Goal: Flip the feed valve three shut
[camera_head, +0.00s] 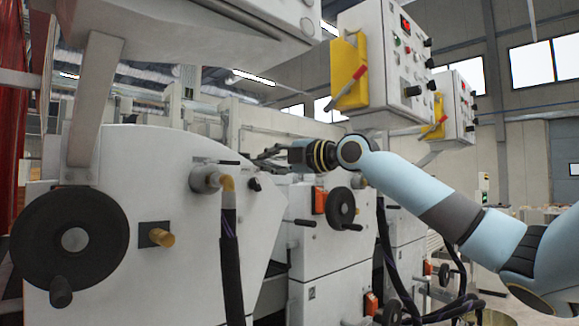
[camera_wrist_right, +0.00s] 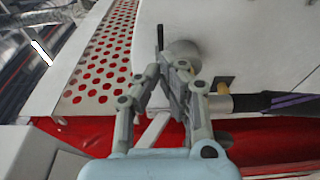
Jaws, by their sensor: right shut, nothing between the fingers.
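My right gripper (camera_head: 266,156) reaches in from the right to the upper edge of the white machine side plate. It is shut and empty. In the right wrist view its fingertips (camera_wrist_right: 173,82) are together beside a round grey fitting (camera_wrist_right: 184,54). A thin dark upright lever (camera_wrist_right: 160,38) stands just left of that fitting, and I cannot tell whether the fingers touch it. In the head view a grey pipe fitting (camera_head: 204,179) with a brass elbow and dark hose sits left of the gripper. No label marks valve three. My left gripper is not in view.
A black handwheel (camera_head: 70,239) and brass knob (camera_head: 162,238) stick out of the side plate. A control box (camera_head: 385,62) hangs above my right arm. A dark hose (camera_head: 231,258) hangs below the fitting. The wrist view shows a perforated guard (camera_wrist_right: 103,62).

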